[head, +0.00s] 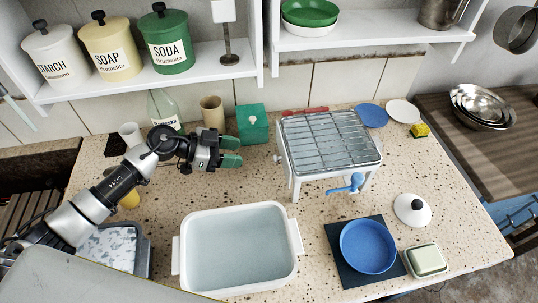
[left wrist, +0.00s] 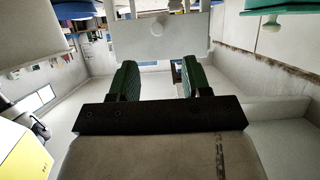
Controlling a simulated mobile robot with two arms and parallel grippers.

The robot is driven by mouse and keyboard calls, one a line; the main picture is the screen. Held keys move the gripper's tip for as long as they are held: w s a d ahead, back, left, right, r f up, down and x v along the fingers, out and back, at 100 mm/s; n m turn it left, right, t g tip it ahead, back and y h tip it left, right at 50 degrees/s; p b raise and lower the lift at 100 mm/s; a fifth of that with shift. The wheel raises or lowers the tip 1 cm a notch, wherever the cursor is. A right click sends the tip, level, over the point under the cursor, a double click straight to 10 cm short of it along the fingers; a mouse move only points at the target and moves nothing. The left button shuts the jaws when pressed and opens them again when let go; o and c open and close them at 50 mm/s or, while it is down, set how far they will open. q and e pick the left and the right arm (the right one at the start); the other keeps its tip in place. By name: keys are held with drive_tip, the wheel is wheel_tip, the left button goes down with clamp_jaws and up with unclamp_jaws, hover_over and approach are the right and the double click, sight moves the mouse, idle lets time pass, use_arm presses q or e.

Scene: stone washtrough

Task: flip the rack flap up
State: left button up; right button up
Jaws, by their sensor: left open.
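The rack (head: 329,139) has a grey slatted top on a white frame with legs and stands right of centre on the speckled counter in the head view. A blue handle (head: 346,184) sticks out at its front. I cannot tell which part is the flap. My left gripper (head: 236,151) is open and empty, left of the rack and apart from it, with its green fingers pointing right. In the left wrist view, a white panel (left wrist: 135,42) with a round knob shows beyond the open fingers (left wrist: 160,78). My right gripper is not in view.
A green box (head: 252,124) stands just behind my left gripper, with a tan cup (head: 212,112) beside it. A white basin (head: 238,248) is in front. A blue bowl (head: 368,246) sits on a dark mat at front right. A shelf with canisters (head: 165,40) hangs above.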

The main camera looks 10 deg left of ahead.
use_arm(q)
drive_tip(key=x, duration=1)
drive_tip(key=shift+s+d+r+p, duration=0.15)
drive_tip(key=shift+p, duration=0.15)
clamp_jaws()
